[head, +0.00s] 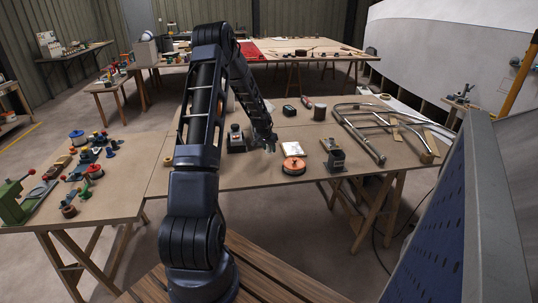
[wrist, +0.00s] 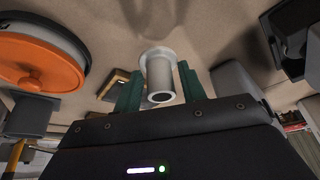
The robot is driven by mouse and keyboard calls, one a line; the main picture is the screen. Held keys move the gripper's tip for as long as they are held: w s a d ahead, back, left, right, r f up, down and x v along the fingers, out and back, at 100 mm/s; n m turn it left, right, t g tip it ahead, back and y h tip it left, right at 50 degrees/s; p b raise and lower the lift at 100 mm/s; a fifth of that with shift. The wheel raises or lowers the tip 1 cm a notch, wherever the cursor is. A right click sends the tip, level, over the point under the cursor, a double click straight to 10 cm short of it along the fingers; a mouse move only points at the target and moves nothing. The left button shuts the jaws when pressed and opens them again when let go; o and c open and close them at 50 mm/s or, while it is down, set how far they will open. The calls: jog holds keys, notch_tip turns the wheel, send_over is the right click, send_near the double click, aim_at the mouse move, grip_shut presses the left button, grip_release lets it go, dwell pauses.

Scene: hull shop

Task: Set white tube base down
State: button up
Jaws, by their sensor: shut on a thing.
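The white tube base (wrist: 158,78) is a short pale tube with a round flange at its far end. In the wrist view it stands between the two green fingers of my gripper, which are shut on it. The flange points toward the brown tabletop (wrist: 205,30); I cannot tell whether it touches. In the head view my gripper (head: 270,147) is low over the middle workbench (head: 235,178), and the tube base cannot be made out there.
An orange disc (head: 293,166) lies right of my gripper, also large in the wrist view (wrist: 38,62). A dark block device (head: 236,140) stands left, a grey clamp-like block (head: 335,158) right. Bent metal tubing (head: 380,130) fills the right side. Bare tabletop shows in front.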

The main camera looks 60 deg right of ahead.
aim_at(268, 151)
jog(key=shift+f, duration=1.95)
jog(key=shift+f, duration=0.1)
jog(key=o, duration=1)
jog(key=v, duration=1.2)
